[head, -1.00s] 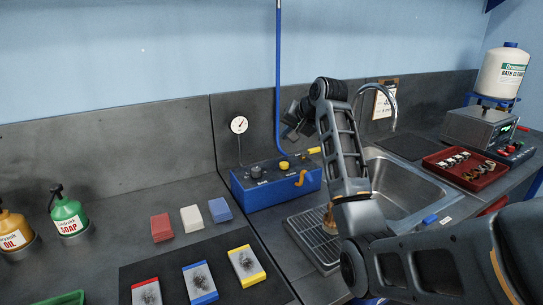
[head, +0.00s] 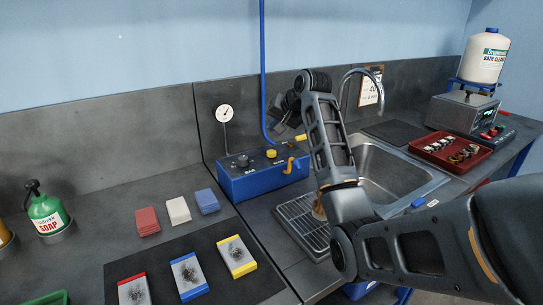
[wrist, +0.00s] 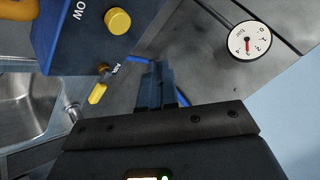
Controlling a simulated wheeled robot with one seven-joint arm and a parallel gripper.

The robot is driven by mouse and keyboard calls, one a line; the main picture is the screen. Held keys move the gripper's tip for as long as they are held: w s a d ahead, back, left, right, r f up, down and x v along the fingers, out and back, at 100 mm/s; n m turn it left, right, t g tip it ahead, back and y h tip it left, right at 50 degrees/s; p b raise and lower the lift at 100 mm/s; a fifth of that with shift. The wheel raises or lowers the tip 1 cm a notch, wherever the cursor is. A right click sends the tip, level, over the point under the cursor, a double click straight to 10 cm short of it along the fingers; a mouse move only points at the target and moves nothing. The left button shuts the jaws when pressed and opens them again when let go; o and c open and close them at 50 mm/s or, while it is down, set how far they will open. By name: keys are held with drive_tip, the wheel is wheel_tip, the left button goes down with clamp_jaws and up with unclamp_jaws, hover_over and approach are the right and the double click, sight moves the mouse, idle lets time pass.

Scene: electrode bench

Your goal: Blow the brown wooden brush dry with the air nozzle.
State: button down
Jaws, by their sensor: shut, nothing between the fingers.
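A brown wooden piece, apparently the brush (head: 319,205), stands on the ribbed drain tray beside the sink, partly hidden by my arm. An orange curved spout (head: 290,165), apparently the air nozzle, is on the front of the blue box (head: 262,184). A yellow lever (head: 300,137) sticks out behind the box; it shows in the wrist view (wrist: 97,93) by a small label that seems to read AIR. My gripper (wrist: 155,80) is shut and empty, above the bench behind the box, apart from the lever. In the head view its fingers are small and dark.
A ribbed drain tray (head: 296,232) lies before the sink (head: 400,168). A red tray (head: 468,164) with small parts stands right of it. A blue pipe (head: 263,70) rises behind the box. Sponges and cards lie at left.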

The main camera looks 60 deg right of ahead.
sight(274, 153)
wheel_tip(274, 153, down, 3)
drive_tip(key=shift+f+b, duration=0.1)
drive_tip(key=shift+b, duration=1)
drive_tip(key=shift+f, duration=1.1)
drive_tip(key=shift+f, duration=0.15)
drive_tip(key=shift+f, duration=0.25)
drive_tip(key=shift+f, duration=0.65)
idle(1.1)
drive_tip(key=shift+r, duration=0.1)
drive_tip(key=shift+r+p, duration=0.95)
drive_tip(key=shift+p, duration=0.05)
